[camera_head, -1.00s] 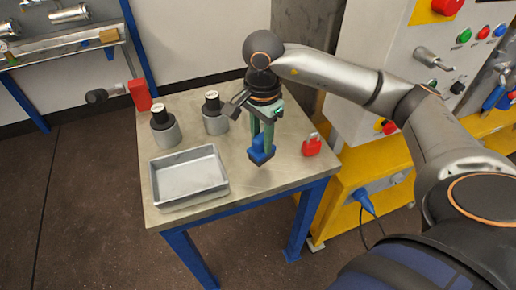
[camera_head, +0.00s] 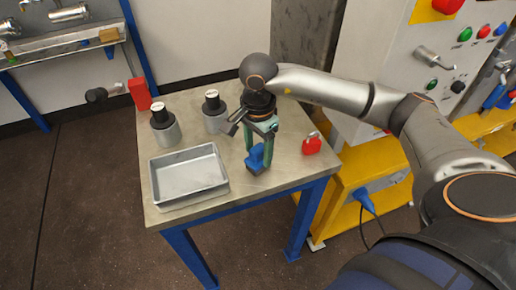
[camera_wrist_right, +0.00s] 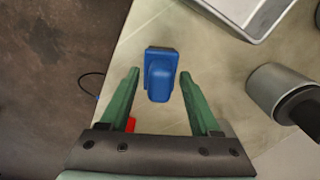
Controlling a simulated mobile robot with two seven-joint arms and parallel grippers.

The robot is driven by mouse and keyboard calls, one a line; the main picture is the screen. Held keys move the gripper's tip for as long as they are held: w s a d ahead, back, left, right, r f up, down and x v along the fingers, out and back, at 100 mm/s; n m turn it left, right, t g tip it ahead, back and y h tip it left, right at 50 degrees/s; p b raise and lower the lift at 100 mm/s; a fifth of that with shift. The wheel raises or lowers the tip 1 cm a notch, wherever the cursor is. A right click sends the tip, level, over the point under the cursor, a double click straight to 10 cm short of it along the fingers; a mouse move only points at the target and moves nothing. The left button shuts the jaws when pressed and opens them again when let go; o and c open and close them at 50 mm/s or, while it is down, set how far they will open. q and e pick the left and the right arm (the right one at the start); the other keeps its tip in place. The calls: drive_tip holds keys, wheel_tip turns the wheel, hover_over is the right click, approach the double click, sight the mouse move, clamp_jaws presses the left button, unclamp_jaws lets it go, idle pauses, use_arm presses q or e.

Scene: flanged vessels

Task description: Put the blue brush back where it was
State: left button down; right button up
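The blue brush (camera_head: 255,161) stands on the table top near its front right part, to the right of the grey tray. In the right wrist view the blue brush (camera_wrist_right: 160,75) sits between and slightly beyond the green fingertips, with a gap on each side. My right gripper (camera_head: 259,157) is open above and around the brush, pointing down; its open fingers also show in the right wrist view (camera_wrist_right: 160,85). The brush's lower side is hidden. My left gripper is not in view.
The grey metal tray (camera_head: 187,200) is at the table's front left. Two grey cylinders with black tops, a left one (camera_head: 166,131) and a right one (camera_head: 215,121), stand behind it. A red padlock (camera_head: 311,144) lies to the right of the brush. A yellow-based control cabinet (camera_head: 440,60) stands to the right.

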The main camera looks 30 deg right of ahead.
sight(258, 148)
drive_tip(key=shift+r, duration=0.1)
wheel_tip(258, 148, up, 12)
drive_tip(key=shift+p, duration=0.35)
idle(0.4)
